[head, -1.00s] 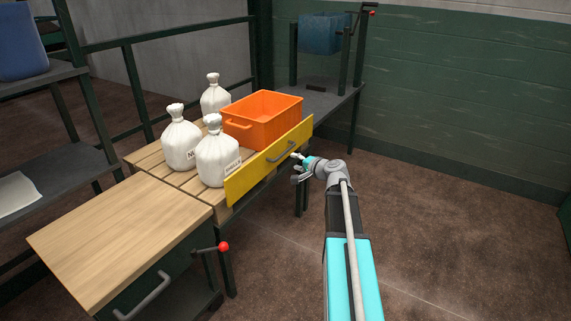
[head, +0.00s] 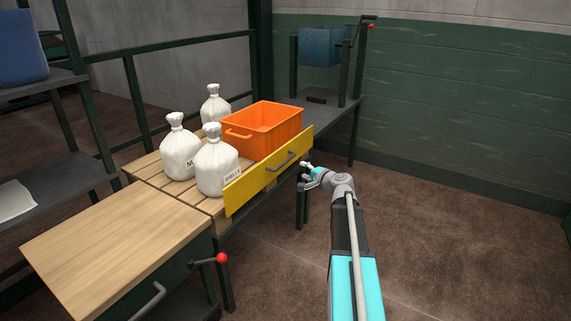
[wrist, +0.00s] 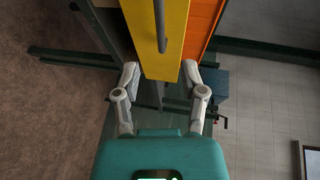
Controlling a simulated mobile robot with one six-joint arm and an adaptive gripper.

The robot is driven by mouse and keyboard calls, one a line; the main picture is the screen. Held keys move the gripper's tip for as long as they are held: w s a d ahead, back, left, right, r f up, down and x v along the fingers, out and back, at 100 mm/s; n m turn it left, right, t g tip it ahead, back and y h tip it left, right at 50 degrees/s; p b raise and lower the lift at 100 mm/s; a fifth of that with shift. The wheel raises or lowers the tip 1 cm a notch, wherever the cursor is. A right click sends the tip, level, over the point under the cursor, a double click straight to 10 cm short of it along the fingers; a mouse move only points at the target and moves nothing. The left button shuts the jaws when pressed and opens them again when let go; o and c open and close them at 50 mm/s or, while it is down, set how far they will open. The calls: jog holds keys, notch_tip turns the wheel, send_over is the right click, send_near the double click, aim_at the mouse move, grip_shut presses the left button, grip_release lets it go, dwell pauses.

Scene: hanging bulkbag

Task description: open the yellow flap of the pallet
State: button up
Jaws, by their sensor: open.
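The yellow flap (head: 268,172) stands upright along the near side of the wooden pallet (head: 150,170), with a grey bar handle (head: 281,160) on its outer face. In the wrist view the flap (wrist: 160,62) points down between my two fingers, and its handle (wrist: 161,25) runs along it in the upper middle. My gripper (head: 307,170) is open and empty, beside the flap's far right end and a little apart from the handle. In the wrist view, my gripper (wrist: 160,85) has its fingers spread on either side of the flap's end.
An orange crate (head: 262,128) and several white tied bags (head: 216,165) stand on the pallet behind the flap. A wooden-topped cabinet (head: 120,245) with a red-knobbed lever (head: 221,258) is at front left. The floor on the right (head: 460,230) is clear.

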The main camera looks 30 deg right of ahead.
aim_at(287, 162)
jog(key=b+x, duration=0.2)
jog(key=x, duration=1)
jog(key=shift+w, duration=0.3)
grip_shut()
